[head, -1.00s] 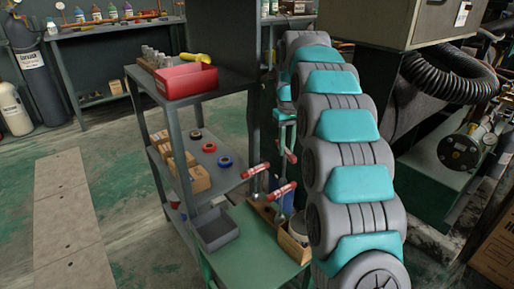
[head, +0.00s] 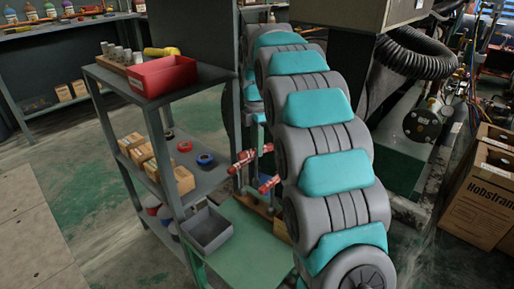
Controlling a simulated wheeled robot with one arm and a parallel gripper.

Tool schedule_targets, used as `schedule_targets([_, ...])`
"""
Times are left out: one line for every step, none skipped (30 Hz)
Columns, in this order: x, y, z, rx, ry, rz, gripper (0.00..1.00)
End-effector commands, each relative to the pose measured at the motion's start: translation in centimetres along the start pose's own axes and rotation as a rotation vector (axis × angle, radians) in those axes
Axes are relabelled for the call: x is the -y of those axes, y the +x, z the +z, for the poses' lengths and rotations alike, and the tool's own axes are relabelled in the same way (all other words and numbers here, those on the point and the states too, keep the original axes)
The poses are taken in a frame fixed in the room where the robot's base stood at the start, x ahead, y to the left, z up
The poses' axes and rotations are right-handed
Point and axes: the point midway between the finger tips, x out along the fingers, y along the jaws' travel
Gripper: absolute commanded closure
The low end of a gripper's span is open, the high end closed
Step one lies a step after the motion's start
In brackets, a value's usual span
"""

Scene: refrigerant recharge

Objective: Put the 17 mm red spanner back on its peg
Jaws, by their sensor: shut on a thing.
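My arm runs from the lower right up to the top middle, and its links hide what lies behind them. I cannot make out my gripper or its fingertips. Two red, bar-shaped things with pale marks show just left of my arm, an upper one (head: 243,161) and a lower one (head: 269,184). They are too small to tell whether either is a spanner. I cannot make out a peg or any size marking.
A grey shelf unit (head: 205,82) stands left of my arm, with a red bin (head: 160,77) on top. A grey tray (head: 207,230) sits on a green surface (head: 255,258). Cardboard boxes (head: 483,195) stand at the right. Floor is clear at the left.

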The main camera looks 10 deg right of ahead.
Motion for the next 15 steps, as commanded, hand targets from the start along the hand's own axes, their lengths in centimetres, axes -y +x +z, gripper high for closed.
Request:
schedule_targets([0.1,0.1,0.0,0.000,-0.018,0.000,1.00])
schedule_targets([0.1,0.1,0.0,0.000,-0.028,0.000,1.00])
schedule_targets([0.1,0.2,0.0,0.000,-0.034,0.000,1.00])
schedule_targets([0.1,0.4,0.0,0.000,-0.037,0.000,1.00])
schedule_targets([0.1,0.5,0.0,-0.001,-0.039,-0.001,1.00])
schedule_targets([0.1,0.7,0.0,-0.001,-0.039,-0.001,1.00])
schedule_targets([0.1,0.9,0.0,-0.001,-0.039,-0.002,1.00])
schedule_targets([0.1,1.1,0.0,-0.001,-0.038,-0.002,1.00])
schedule_targets([0.1,1.5,0.0,-0.002,-0.038,-0.003,1.00])
schedule_targets([0.2,1.8,-0.1,-0.002,-0.038,-0.003,1.00])
schedule_targets([0.2,2.1,-0.1,-0.002,-0.037,-0.003,1.00])
schedule_targets([0.2,2.6,-0.1,-0.002,-0.037,-0.003,1.00])
schedule_targets([0.2,2.9,-0.1,-0.002,-0.037,-0.003,1.00])
schedule_targets([0.2,3.2,-0.1,-0.002,-0.037,-0.003,1.00])
schedule_targets([0.1,3.6,-0.1,-0.002,-0.037,-0.002,1.00])
